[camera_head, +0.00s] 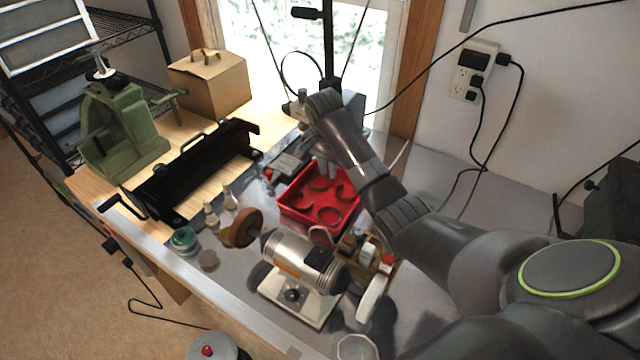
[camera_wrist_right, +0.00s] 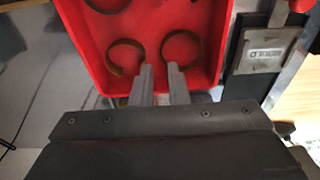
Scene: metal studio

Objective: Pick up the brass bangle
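A red tray (camera_head: 308,231) holds several open, C-shaped bangles lying flat. In the right wrist view, a brownish bangle (camera_wrist_right: 112,66) lies just left of my fingertips and another dark bangle (camera_wrist_right: 196,42) lies to their right. A third bangle is cut off at the top edge. Which one is brass is hard to tell, as all look brown or dark. My right gripper (camera_wrist_right: 160,70) is over the tray, its two grey fingers apart with nothing between them. In the head view the right gripper (camera_head: 328,168) is partly hidden by my arm. My left gripper is not visible.
A bench grinder (camera_head: 300,262) stands in front of the tray. Small bottles (camera_head: 212,217) and jars (camera_head: 184,241) are left of it. A black metal bending machine (camera_head: 190,172), a green press (camera_head: 120,130) and a cardboard box (camera_head: 208,84) stand further left.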

